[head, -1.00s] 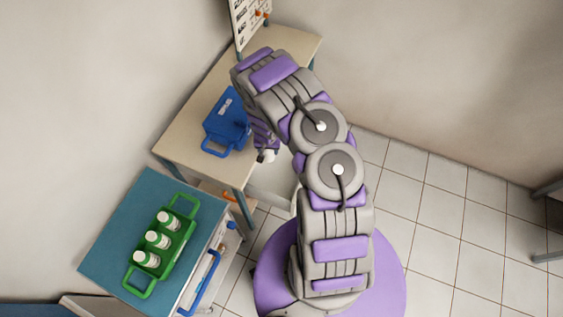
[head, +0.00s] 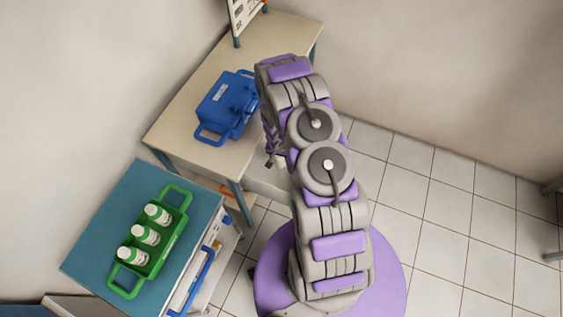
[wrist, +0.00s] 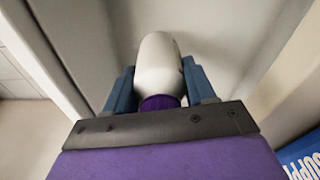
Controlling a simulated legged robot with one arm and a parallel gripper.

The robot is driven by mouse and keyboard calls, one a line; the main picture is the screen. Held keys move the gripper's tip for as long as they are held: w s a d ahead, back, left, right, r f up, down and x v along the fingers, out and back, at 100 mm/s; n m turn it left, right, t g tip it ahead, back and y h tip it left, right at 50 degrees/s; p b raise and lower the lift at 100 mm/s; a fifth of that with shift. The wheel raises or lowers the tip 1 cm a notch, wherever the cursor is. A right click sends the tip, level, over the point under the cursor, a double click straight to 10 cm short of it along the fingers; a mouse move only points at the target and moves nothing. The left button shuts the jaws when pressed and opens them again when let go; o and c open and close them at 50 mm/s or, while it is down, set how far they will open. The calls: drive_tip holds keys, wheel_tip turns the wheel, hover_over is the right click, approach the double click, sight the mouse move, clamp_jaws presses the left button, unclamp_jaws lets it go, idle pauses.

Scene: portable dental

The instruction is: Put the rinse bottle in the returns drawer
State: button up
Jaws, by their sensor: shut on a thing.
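My gripper (wrist: 160,88) is shut on a white rounded bottle (wrist: 158,62) with a purple end, which I take to be the rinse bottle. One blue finger presses each side of it. In the head view my gripper (head: 271,160) hangs beside the right edge of the beige table, mostly behind my arm, and the bottle is not clearly visible there. A pale drawer-like box (head: 268,184) juts out under the table edge below my gripper; my arm hides part of it. In the wrist view, pale panels lie beyond the bottle. I cannot tell whether the bottle touches them.
A blue case (head: 228,103) sits on the beige table (head: 183,125), close to my arm. A teal-topped cart (head: 95,235) at lower left bears a green carrier (head: 176,228) with three white bottles. The cart has a blue handle (head: 196,282). Tiled floor (head: 430,200) is clear at right.

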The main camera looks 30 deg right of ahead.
sight(279, 163)
drive_tip(key=shift+a+f+b, duration=0.3)
drive_tip(key=shift+f+b, duration=0.3)
drive_tip(key=shift+f, duration=0.15)
wheel_tip(279, 163, down, 4)
drive_tip(key=b, duration=0.4)
drive_tip(key=shift+f, duration=0.25)
drive_tip(key=shift+d+f+b, duration=0.15)
drive_tip(key=shift+f+b, duration=0.5)
drive_tip(key=shift+b, duration=0.2)
wheel_tip(279, 163, down, 4)
drive_tip(key=b, duration=0.3)
drive_tip(key=shift+r+b, duration=0.25)
drive_tip(key=shift+b, duration=0.05)
drive_tip(key=shift+r, duration=0.1)
drive_tip(key=o, duration=1.3)
